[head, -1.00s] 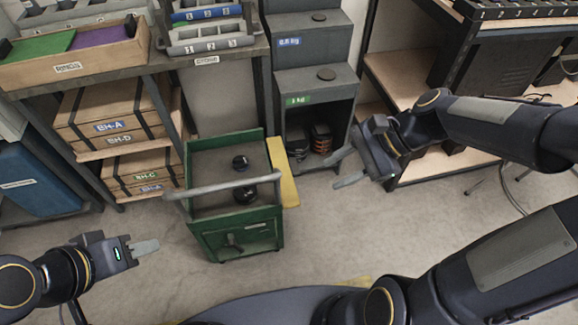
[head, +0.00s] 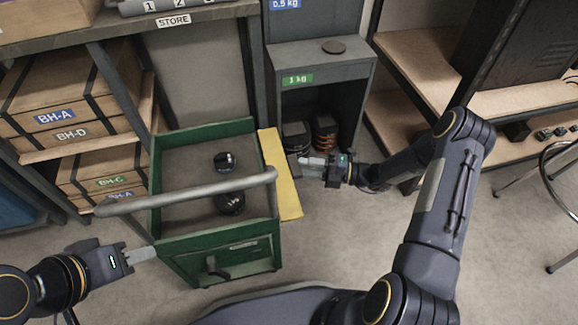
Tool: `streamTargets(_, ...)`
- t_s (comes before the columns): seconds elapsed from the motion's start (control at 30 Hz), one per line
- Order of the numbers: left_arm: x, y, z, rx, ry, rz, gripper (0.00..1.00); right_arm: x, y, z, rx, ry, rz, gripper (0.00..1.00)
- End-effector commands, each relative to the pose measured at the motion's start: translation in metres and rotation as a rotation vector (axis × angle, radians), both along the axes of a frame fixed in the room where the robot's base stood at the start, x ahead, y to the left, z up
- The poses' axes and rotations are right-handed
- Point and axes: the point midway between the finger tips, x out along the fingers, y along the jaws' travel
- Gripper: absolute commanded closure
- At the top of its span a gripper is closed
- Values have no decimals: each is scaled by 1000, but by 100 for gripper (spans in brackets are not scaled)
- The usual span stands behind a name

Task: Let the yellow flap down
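The yellow flap (head: 282,178) is a long strip along the right side of the green cart (head: 217,247). Its broad face shows from above, and it looks roughly level near the cart's rim. My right gripper (head: 306,166) is at the flap's outer right edge, around mid-length; I cannot tell whether it touches. Its fingers are seen nearly side-on, so their opening is unclear. My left gripper (head: 147,254) is at the cart's front left corner, away from the flap. Its fingers overlap in view. Any support under the flap is hidden.
Two dark round objects, one of them a black knob-like piece (head: 225,161), are on the cart's top. A grey handle bar (head: 190,191) crosses its front. A grey stepped stand (head: 322,82) with weights stands behind the flap.

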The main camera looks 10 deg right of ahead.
Motion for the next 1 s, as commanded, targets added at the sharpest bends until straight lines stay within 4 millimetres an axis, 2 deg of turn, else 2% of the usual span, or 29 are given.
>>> streamTargets(0.1, 0, 0, -9, 0, 0, 0, 64, 7, 21, -2, -1, -2, 4, 62)
streamTargets(0.3, 0, 0, -17, 0, 0, 0, 64, 16, 44, 0, -3, -3, 3, 62)
streamTargets(0.67, 0, 0, -17, 0, 0, 0, 64, 19, 51, 2, -3, -3, 2, 62)
streamTargets(0.97, 0, 0, -17, 0, 0, 0, 64, 19, 50, 2, -3, -3, 2, 98)
streamTargets(1.0, 0, 0, -17, 0, 0, 0, 64, 19, 50, 2, -3, -3, 2, 100)
